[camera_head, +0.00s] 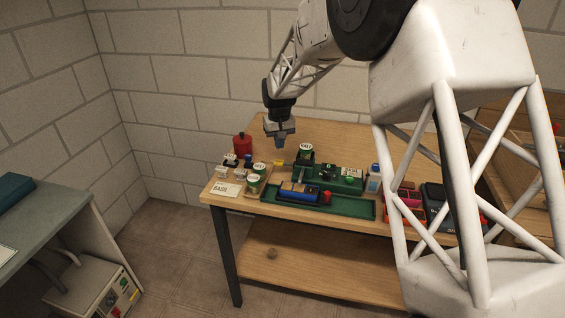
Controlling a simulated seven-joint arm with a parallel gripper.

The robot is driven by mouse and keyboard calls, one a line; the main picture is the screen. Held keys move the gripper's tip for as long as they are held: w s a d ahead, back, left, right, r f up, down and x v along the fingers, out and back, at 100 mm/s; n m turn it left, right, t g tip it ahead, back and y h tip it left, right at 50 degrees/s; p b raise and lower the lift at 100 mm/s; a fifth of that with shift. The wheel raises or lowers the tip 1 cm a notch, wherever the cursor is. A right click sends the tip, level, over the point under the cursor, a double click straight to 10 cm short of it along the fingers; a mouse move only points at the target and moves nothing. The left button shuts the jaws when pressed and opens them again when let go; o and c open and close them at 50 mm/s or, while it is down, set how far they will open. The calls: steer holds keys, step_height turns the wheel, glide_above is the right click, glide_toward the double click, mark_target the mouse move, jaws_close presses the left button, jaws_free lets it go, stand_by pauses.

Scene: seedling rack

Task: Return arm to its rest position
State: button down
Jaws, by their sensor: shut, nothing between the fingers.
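My gripper (281,139) is at the end of my raised white arm, pointing down above the back of the wooden table (345,137). Its fingers are shut and hold nothing. It hangs in the air, apart from the items on the table, above and behind a yellow piece (278,163) and a green-labelled can (306,152). My large white arm link covers the right part of the table.
A green tray (345,207) with a blue item (299,192) lies at the table's front. A red canister (242,146), a white card (226,188) and a blue-white bottle (374,179) stand around it. A grey-green bench (45,222) is at left. The table's back is clear.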

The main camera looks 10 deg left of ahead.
steer(key=shift+r, duration=0.1)
stand_by(0.3)
steer(key=s+d+r+m, duration=0.1)
steer(key=s+d+r, duration=0.45)
steer(key=d, duration=0.35)
steer(key=s+d+r+m+t, duration=0.1)
steer(key=s+d+r, duration=0.4)
steer(key=s+d, duration=0.25)
steer(key=s+d+r+m, duration=0.1)
steer(key=s+d+r, duration=0.45)
steer(key=d, duration=0.35)
steer(key=s+d+m, duration=0.1)
steer(key=s+d, duration=0.4)
steer(key=s, duration=0.5)
steer(key=s+d+f+m+t, duration=0.1)
steer(key=s+d, duration=0.4)
steer(key=s, duration=0.5)
steer(key=s+d+f+m, duration=0.1)
steer(key=s+d, duration=0.4)
steer(key=s, duration=0.4)
steer(key=shift+s+f+t, duration=0.25)
steer(key=shift+s+t, duration=0.05)
steer(key=shift+s, duration=0.1)
